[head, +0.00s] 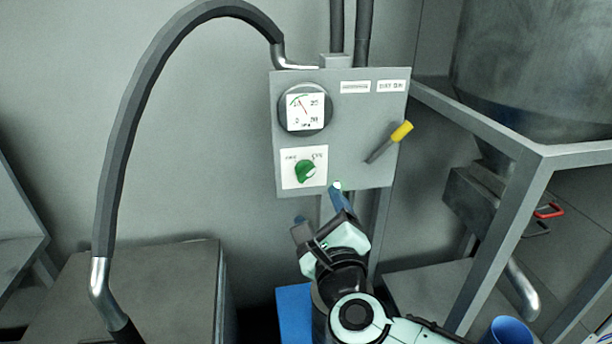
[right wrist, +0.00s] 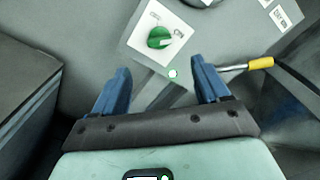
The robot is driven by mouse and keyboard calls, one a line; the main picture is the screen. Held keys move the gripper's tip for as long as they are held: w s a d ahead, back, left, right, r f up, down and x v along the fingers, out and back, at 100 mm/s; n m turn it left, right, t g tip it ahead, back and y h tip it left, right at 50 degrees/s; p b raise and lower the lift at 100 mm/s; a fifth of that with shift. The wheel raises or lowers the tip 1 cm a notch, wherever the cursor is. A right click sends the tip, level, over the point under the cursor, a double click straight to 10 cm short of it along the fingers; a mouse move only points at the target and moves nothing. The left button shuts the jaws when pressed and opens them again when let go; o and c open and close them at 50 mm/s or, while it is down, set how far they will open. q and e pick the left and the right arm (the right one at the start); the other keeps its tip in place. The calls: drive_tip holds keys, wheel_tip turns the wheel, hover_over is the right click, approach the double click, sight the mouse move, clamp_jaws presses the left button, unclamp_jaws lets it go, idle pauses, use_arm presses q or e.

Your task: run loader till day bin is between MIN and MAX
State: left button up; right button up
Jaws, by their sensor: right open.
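A grey control panel (head: 345,150) hangs on the wall. It carries a round dial gauge (head: 305,108), a green knob (head: 306,171) on a white plate, and a lever with a yellow grip (head: 402,132), tilted up to the right. The knob (right wrist: 158,38) and yellow grip (right wrist: 260,63) also show in the right wrist view. My right gripper (head: 320,208) is open and empty just below the panel, its blue fingers (right wrist: 160,70) apart below the knob. No MIN or MAX marks are readable. I cannot tell which container is the day bin. My left gripper is out of view.
A large grey hopper (head: 540,70) stands on a metal frame (head: 505,240) at right, with a red handle (head: 549,211) below it. A thick grey hose (head: 120,140) arches at left over a grey box (head: 150,290). A blue container (head: 508,331) is at lower right.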

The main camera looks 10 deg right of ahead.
sight(306, 175)
drive_tip(key=w, duration=1.1)
drive_tip(key=shift+w+f, duration=0.1)
drive_tip(key=shift+w, duration=0.15)
drive_tip(key=c, duration=1)
